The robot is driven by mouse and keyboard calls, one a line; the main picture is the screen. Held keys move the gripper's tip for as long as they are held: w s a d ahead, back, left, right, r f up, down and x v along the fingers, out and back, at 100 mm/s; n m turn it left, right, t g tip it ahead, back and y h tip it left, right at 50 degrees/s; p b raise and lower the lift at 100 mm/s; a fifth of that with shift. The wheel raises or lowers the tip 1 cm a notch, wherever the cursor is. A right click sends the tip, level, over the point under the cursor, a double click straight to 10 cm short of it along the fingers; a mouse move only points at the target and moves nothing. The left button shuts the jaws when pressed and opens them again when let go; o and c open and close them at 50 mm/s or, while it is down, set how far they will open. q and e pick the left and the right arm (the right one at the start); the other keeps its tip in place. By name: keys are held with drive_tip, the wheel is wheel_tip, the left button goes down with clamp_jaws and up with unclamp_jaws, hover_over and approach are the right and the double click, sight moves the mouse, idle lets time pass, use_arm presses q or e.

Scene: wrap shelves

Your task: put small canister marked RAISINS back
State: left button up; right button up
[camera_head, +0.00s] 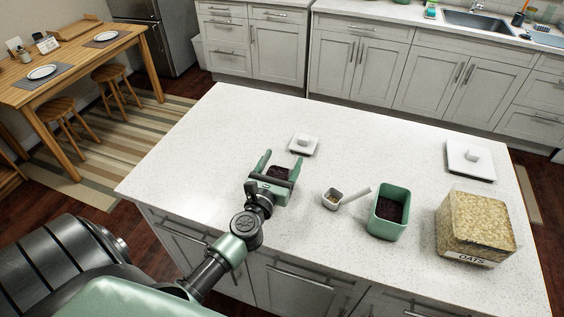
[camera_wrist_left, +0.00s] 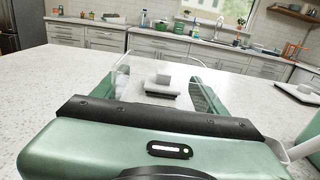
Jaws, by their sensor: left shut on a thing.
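In the left wrist view the canister's clear wall (camera_wrist_left: 122,82) shows between the green fingers. I cannot tell whether its base touches the counter. A small white lid with a knob (camera_head: 303,145) lies on the counter just beyond the gripper; it also shows in the left wrist view (camera_wrist_left: 162,88). My right gripper is not in view.
A white scoop (camera_head: 334,199), a green container (camera_head: 384,229) of dark contents and a large clear canister marked OATS (camera_head: 475,225) stand to the right. A larger white lid (camera_head: 469,163) lies behind the canister. The counter's left part (camera_head: 200,150) is clear.

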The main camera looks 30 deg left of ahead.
use_arm(q)
drive_tip(key=o, duration=1.8)
drive_tip(key=shift+f, duration=0.1)
drive_tip(key=shift+r+p, duration=0.3)
drive_tip(key=b+v, duration=0.1)
drive_tip(key=v, duration=0.2)
drive_tip(key=b+v, duration=0.1)
drive_tip(key=v, duration=0.3)
drive_tip(key=b+v, duration=0.1)
drive_tip(key=v, duration=0.2)
drive_tip(key=shift+s+f, duration=0.3)
drive_tip(key=shift+s, duration=0.05)
drive_tip(key=shift+s+d+r+b, duration=0.2)
drive_tip(key=shift+s+b, duration=0.2)
drive_tip(key=shift+s, duration=0.25)
